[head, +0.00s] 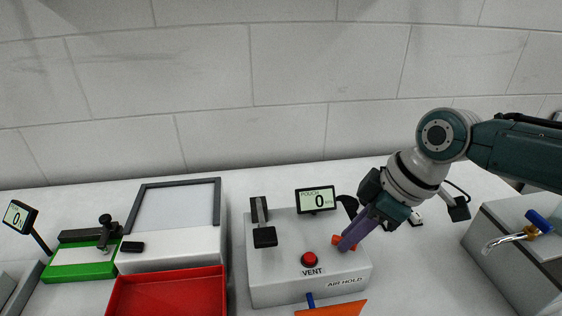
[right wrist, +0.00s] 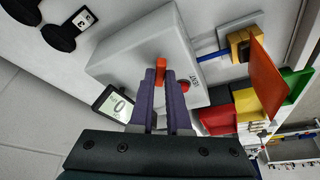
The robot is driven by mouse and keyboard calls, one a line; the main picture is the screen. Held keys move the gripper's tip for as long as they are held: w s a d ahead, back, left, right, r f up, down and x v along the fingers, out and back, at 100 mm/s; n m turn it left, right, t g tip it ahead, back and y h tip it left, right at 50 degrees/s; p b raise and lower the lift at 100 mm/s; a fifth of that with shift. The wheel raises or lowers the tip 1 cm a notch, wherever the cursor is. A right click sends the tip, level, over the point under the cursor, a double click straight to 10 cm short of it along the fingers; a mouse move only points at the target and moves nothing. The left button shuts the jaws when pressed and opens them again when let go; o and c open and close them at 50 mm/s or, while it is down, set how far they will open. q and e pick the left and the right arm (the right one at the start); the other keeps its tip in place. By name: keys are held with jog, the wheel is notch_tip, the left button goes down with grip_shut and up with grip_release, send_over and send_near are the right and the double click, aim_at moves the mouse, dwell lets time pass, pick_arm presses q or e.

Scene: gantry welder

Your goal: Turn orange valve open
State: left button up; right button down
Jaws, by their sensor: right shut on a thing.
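The orange valve handle (head: 337,240) is on top of a grey box (head: 275,284), right of its red VENT button (head: 309,259). My right gripper (head: 347,243) reaches down to it from the upper right, its purple fingers covering part of it. In the right wrist view, the orange handle (right wrist: 160,67) stands between the two purple fingertips (right wrist: 159,76), and the gripper is shut on it. How far the valve is turned is hard to tell. My left gripper is not in view.
A POUCH display (head: 316,199) reading 0 stands at the box's back edge, and a black clamp (head: 262,222) is on its left. A red tray (head: 168,295) lies at left. A unit with a blue-handled tap (head: 538,221) stands at right. An orange panel (head: 335,308) is in front.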

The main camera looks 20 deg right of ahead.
jog(key=m+p, duration=0.2)
jog(key=m+h+p, duration=0.1)
jog(key=shift+s+a+r+m+t+p, duration=0.1)
jog(key=shift+a+r+m+t+p, duration=0.2)
jog(key=shift+r+t, duration=0.1)
jog(key=m+h+p, duration=0.1)
jog(key=m+p, duration=0.1)
jog(key=shift+a+f+m, duration=0.1)
jog(key=shift+f+m, duration=0.05)
jog(key=shift+m, duration=0.25)
jog(key=shift+f+m+h+p, duration=0.1)
jog(key=shift+m+h+p, duration=0.55)
jog(key=shift+m, duration=0.55)
jog(key=shift+a+m+h, duration=0.1)
jog(key=shift+m+h, duration=0.25)
jog(key=shift+m, duration=0.65)
jog(key=shift+f+p, duration=0.1)
jog(key=shift+p, duration=0.2)
jog(key=shift+m, duration=0.3)
jog(key=c, duration=0.9)
grip_release()
